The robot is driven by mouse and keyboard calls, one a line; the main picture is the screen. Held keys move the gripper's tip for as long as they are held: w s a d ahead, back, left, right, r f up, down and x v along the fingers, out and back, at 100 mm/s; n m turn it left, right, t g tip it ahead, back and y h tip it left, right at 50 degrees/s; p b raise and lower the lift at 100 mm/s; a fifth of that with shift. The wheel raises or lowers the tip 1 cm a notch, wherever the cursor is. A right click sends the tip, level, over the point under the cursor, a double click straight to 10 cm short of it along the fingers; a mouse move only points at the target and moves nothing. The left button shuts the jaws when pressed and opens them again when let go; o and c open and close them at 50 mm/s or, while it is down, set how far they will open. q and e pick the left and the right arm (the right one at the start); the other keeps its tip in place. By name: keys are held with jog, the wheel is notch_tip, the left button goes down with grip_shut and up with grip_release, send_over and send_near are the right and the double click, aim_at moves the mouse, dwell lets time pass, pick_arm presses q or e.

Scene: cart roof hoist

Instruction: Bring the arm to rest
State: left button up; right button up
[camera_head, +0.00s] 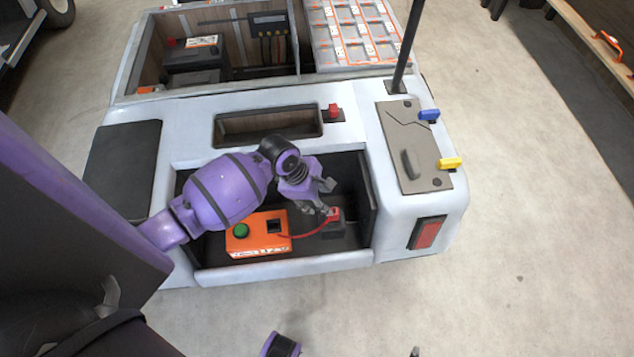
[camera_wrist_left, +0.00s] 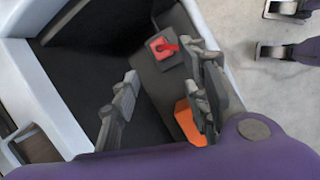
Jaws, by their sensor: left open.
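My left gripper (camera_head: 322,198) reaches down into the open front bay of the white cart (camera_head: 215,274). It is open, with nothing seen between its fingers; the left wrist view (camera_wrist_left: 163,62) shows the fingers well apart. A red plug (camera_head: 333,213) sits on a dark block just below the fingertips; it also shows in the left wrist view (camera_wrist_left: 163,46). A red cable (camera_head: 305,231) runs from it to an orange box (camera_head: 262,244) with a green button. The orange box partly shows behind a finger in the left wrist view (camera_wrist_left: 186,118).
The bay's side wall (camera_head: 367,205) stands close right of the gripper. A dark pole (camera_head: 407,45) rises from the cart's right side, near blue (camera_head: 429,115) and yellow (camera_head: 451,163) levers. A bench (camera_head: 600,50) stands at far right. Floor right of the cart is clear.

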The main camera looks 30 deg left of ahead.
pick_arm(q)
jog(key=shift+v, duration=0.95)
